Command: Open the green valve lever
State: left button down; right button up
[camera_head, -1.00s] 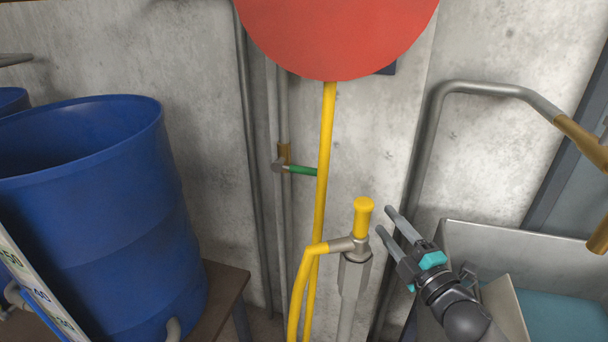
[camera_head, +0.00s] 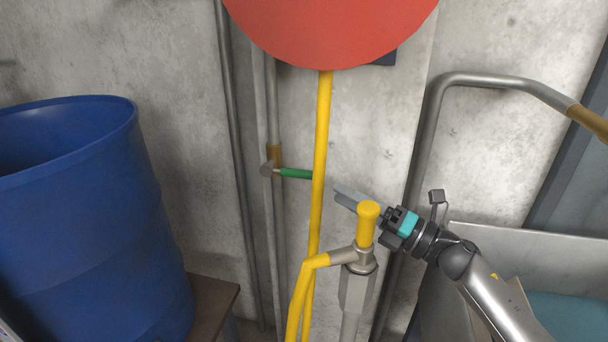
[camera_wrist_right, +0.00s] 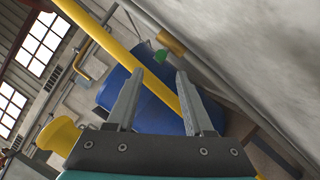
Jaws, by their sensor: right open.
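The green valve lever (camera_head: 296,174) sticks out to the right from a brass fitting (camera_head: 274,158) on a thin grey wall pipe. Its tip ends at the yellow pole (camera_head: 321,140), which stands in front of the wall. My right gripper (camera_head: 346,196) is open and empty, to the right of the pole and slightly below the lever's height, apart from the lever. In the right wrist view the two fingers (camera_wrist_right: 155,100) point toward the lever, whose green end (camera_wrist_right: 160,56) shows beyond them. The yellow pole crosses behind the fingers there. My left gripper is not in view.
A yellow-capped post (camera_head: 367,222) with a yellow bent pipe (camera_head: 298,290) stands just below my right gripper. A large red disc (camera_head: 333,28) hangs above. A blue barrel (camera_head: 85,215) is at left. A grey rail (camera_head: 430,130) rises behind my right arm.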

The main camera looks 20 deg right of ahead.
aim_at(304, 171)
jog(key=x, duration=1)
jog(key=shift+c, duration=0.4)
grip_shut()
dwell(0.9)
